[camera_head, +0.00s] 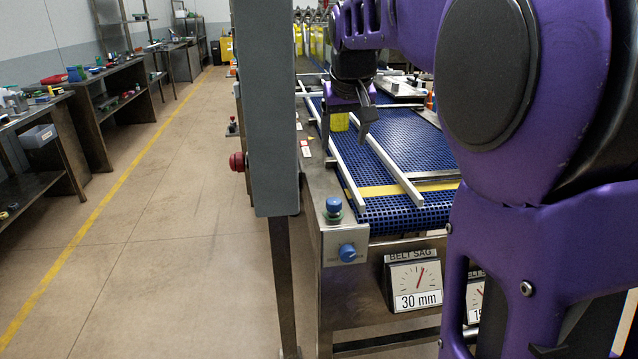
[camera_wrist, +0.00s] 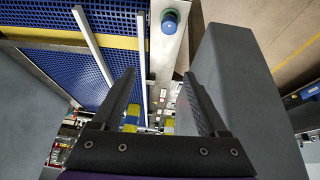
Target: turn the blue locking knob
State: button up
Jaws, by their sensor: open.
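A blue knob on a green base (camera_head: 334,206) stands upright on the conveyor frame's near corner. A second blue knob (camera_head: 347,252) sits on the front face of the box below it; I cannot tell which one is the locking knob.
The blue mesh belt (camera_head: 400,150) carries pale divider rails (camera_head: 385,160). A belt sag gauge (camera_head: 415,285) reads 30 mm. The floor at left is clear.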

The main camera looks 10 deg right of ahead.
aim_at(334, 200)
jog(key=shift+g+y, duration=0.3)
jog(key=shift+g, duration=0.2)
jog(key=b+x, duration=0.1)
jog(key=x, duration=0.5)
jog(key=s+x, duration=0.1)
jog(key=x, duration=0.5)
jog(key=s+f+b+x, duration=0.1)
jog(key=x, duration=0.5)
jog(key=shift+a+f+b, duration=0.25)
jog(key=shift+f+b, duration=0.1)
jog(key=shift+c, duration=0.3)
grip_shut()
